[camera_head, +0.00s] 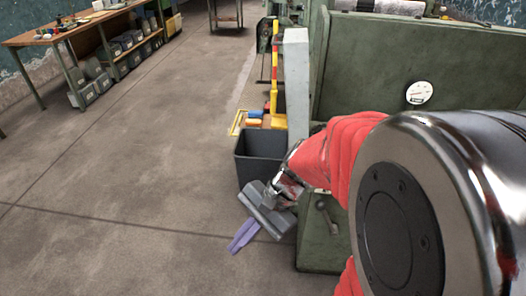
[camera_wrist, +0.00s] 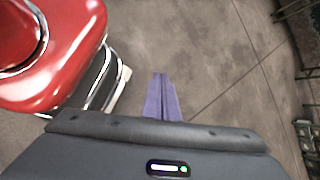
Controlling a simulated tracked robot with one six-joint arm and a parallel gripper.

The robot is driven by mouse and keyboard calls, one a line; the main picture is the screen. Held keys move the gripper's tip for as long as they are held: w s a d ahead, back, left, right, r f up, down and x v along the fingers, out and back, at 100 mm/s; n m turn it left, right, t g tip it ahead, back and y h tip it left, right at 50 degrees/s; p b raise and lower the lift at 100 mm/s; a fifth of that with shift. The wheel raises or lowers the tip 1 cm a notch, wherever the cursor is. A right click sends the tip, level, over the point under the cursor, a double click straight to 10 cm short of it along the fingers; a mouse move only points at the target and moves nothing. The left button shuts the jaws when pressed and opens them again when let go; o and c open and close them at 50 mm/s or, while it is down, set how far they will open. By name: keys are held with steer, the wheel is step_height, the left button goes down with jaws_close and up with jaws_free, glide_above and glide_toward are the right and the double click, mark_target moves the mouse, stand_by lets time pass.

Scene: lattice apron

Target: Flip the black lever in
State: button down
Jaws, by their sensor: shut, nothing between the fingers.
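My gripper (camera_head: 243,235) has two purple fingers and a grey body. It hangs over the concrete floor, left of the green machine. In the wrist view the purple fingers (camera_wrist: 161,99) lie together, with nothing between them and only floor beyond. A green housing (camera_head: 318,250) is low on the machine, right of the gripper and partly hidden by my arm. A small greyish lever-like part (camera_head: 328,215) is on its face; I cannot tell whether it is the black lever. No clearly black lever shows in either view. My gripper is apart from the housing.
A dark bin (camera_head: 259,157) stands just behind my gripper, with a yellow post (camera_head: 274,75) beyond it. The green machine (camera_head: 415,65) with a round gauge (camera_head: 419,92) fills the right side. A workbench (camera_head: 85,27) stands far left. The floor at left is clear.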

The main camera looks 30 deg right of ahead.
steer(key=w+d+f+m+t+y, duration=0.2)
steer(key=w+d+f+m+t, duration=0.4)
steer(key=m, duration=0.5)
steer(key=w+d+f+m+t+y, duration=0.1)
steer(key=w+d+f+m+t, duration=0.3)
steer(key=d+m, duration=0.55)
steer(key=s+d+f+m+t+h, duration=0.3)
steer(key=d+f+m+h, duration=0.3)
steer(key=m, duration=0.3)
steer(key=s+d+f+m+t+h, duration=0.3)
steer(key=s+d+f+m+h, duration=0.1)
steer(key=d+f+m, duration=0.4)
steer(key=shift+d+f+m+h, duration=0.25)
steer(key=shift+m+h, duration=0.5)
steer(key=shift+h, duration=0.15)
steer(key=shift+w, duration=0.15)
steer(key=shift+w+f, duration=0.55)
steer(key=shift+w, duration=4.25)
steer(key=d, duration=0.1)
steer(key=s+d, duration=0.1)
steer(key=d, duration=0.1)
steer(key=d+r, duration=0.1)
steer(key=shift+s+d, duration=0.2)
